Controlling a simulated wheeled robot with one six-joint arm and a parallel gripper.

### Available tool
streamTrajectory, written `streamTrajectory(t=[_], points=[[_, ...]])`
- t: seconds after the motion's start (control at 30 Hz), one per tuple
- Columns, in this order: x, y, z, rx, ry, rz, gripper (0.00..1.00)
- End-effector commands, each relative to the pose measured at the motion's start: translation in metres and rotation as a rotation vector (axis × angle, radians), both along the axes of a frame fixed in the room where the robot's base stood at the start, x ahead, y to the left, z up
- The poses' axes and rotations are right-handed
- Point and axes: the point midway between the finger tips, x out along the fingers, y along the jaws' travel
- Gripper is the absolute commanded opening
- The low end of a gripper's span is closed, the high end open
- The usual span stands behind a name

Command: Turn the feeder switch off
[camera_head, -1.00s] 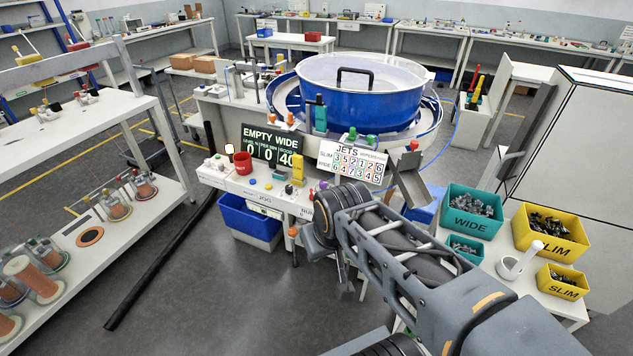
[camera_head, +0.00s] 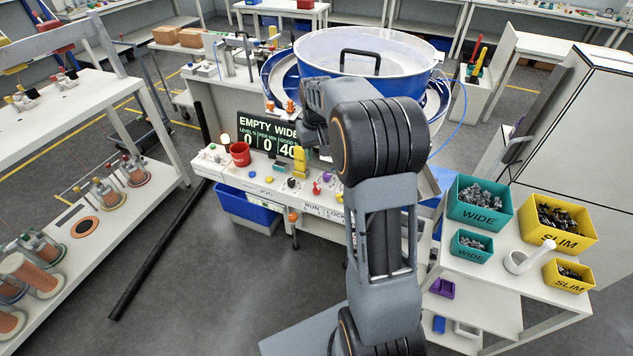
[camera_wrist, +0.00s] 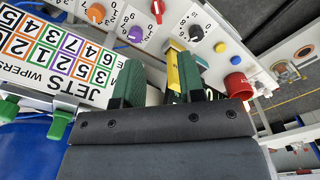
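The feeder's control panel (camera_head: 265,190) runs along the front of the bench below the blue bowl feeder (camera_head: 370,85). No label clearly marks which control is the feeder switch. A tall yellow piece (camera_head: 300,163) stands on the panel; in the wrist view it (camera_wrist: 173,68) shows just beyond my fingers. The wrist view also shows a black knob (camera_wrist: 196,33), a purple knob (camera_wrist: 135,33), an orange knob (camera_wrist: 96,13), a blue button (camera_wrist: 220,47) and a yellow button (camera_wrist: 232,60). My gripper (camera_wrist: 160,82) is open and empty, its green fingertips apart above the panel.
The green display (camera_head: 268,140) reads EMPTY WIDE. The jets board (camera_wrist: 75,50) is left of my fingers. Teal bins (camera_head: 480,205) and yellow bins (camera_head: 560,228) stand right.

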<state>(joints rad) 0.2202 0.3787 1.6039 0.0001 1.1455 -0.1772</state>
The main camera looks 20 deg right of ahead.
Motion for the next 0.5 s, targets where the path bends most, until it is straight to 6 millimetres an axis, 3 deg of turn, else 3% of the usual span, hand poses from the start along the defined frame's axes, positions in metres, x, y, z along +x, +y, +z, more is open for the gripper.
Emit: streamTrajectory(t=[0.27, 0.5], points=[[0.008, -0.005, -0.032, 0.004, 0.018, 0.0, 0.36], [0.007, -0.005, -0.079, 0.004, 0.018, 0.0, 0.36]])
